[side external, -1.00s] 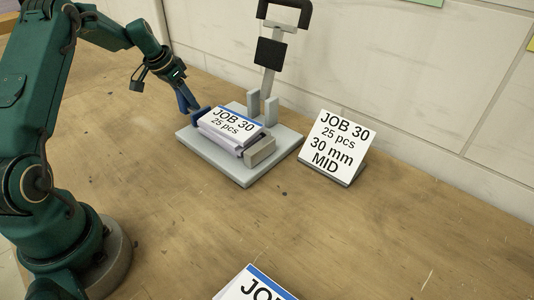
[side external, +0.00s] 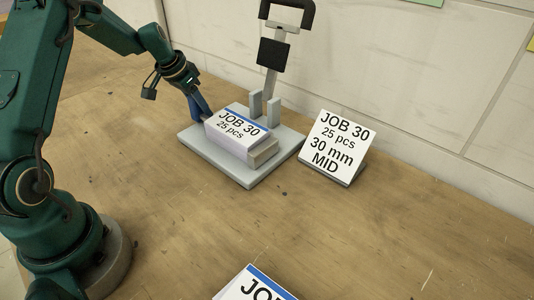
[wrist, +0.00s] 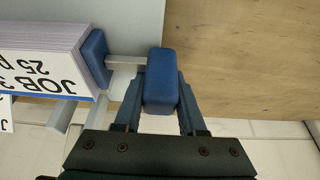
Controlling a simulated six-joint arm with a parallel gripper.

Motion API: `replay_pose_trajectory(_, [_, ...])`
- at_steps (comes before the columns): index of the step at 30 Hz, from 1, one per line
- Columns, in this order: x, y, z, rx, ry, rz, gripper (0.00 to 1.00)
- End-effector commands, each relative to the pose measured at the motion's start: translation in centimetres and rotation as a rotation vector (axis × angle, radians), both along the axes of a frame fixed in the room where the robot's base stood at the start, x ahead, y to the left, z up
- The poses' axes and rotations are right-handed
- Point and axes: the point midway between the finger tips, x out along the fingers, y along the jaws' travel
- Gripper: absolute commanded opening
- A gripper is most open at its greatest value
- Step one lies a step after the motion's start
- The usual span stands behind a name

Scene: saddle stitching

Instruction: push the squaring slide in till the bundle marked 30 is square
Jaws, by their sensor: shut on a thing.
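The bundle marked JOB 30, 25 pcs (side external: 230,133) lies on the grey base plate (side external: 194,142). Its sheets look evenly stacked; it also shows in the wrist view (wrist: 45,60). In the wrist view the squaring slide has a blue push plate (wrist: 96,58) against the bundle's edge, a grey rod (wrist: 125,61) and a blue handle block (wrist: 161,75). My gripper (wrist: 160,100) is shut on that handle, one finger on each side. In the side view my gripper (side external: 198,108) is behind the bundle's left end, and the slide is mostly hidden there.
A grey stop block (side external: 263,152) stands at the bundle's right end. Behind the bundle are two grey posts (side external: 264,107) and the stapler's upright arm with a black grip (side external: 286,12). A JOB 30 card (side external: 337,145) stands to the right. Another JOB-labelled item (side external: 252,287) is at the front.

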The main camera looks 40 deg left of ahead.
Motion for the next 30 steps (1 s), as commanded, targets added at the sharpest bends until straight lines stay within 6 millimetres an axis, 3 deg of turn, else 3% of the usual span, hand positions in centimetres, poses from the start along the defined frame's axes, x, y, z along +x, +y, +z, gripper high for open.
replay_pose_trajectory(1, [0.1, -0.3, 0.1, -0.003, 0.002, -0.011, 0.0])
replay_pose_trajectory(2, [0.1, -0.3, 0.1, -0.003, 0.002, -0.011, 0.47])
replay_pose_trajectory(3, [0.1, -0.3, 0.1, -0.003, 0.002, -0.011, 0.63])
replay_pose_trajectory(4, [0.1, -0.3, 0.1, -0.002, 0.002, -0.011, 0.7])
replay_pose_trajectory(14, [0.0, -0.1, 0.2, 0.0, 0.001, -0.007, 0.7])
replay_pose_trajectory(24, [-1.4, -0.1, 3.8, 0.001, -0.002, -0.007, 0.7])
replay_pose_trajectory(30, [-1.9, -0.2, 4.8, -0.001, 0.001, -0.007, 0.7])
